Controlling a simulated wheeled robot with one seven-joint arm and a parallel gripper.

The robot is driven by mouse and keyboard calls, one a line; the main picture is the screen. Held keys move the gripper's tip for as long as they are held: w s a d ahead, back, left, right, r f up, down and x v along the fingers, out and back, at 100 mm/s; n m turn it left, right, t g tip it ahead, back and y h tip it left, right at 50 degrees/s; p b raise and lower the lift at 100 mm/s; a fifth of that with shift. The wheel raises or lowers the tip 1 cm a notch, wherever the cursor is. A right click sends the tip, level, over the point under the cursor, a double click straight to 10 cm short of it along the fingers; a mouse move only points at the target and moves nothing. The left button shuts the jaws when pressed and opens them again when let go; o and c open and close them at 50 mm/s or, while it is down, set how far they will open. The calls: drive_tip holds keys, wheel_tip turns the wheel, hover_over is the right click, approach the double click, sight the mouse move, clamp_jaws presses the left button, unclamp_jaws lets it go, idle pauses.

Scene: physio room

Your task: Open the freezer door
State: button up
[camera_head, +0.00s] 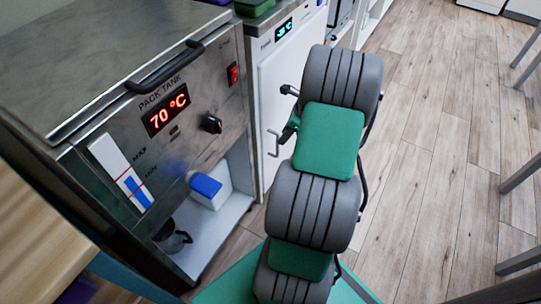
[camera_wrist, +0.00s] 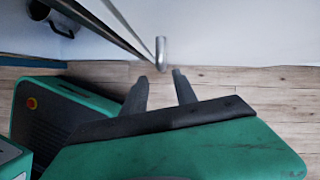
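The freezer door (camera_head: 288,85) is a white upright panel under a small blue-lit display, and it looks closed. In the wrist view the white door front (camera_wrist: 240,30) fills the upper right. A rounded metal bar end (camera_wrist: 161,52), apparently the handle, appears ahead of my gripper (camera_wrist: 160,78). The two dark fingers are spread with nothing visible between them. The bar end lines up with the gap, just beyond the tips. In the head view my arm hides most of the gripper.
The steel pack tank (camera_head: 170,120), reading 70 °C, stands left of the freezer. Its open lower shelf (camera_head: 215,220) holds a blue-and-white container (camera_head: 206,187) and a dark jug (camera_head: 172,238). Wooden floor (camera_head: 440,150) is free to the right; grey metal legs (camera_head: 520,175) stand at the right edge.

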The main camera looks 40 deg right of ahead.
sight(277, 155)
drive_tip(key=b+x, duration=0.3)
drive_tip(key=x, duration=0.5)
drive_tip(key=shift+d+f+b, duration=0.15)
drive_tip(key=shift+f+b, duration=0.15)
drive_tip(key=shift+b, duration=0.05)
drive_tip(key=shift+r, duration=0.1)
clamp_jaws()
idle(0.8)
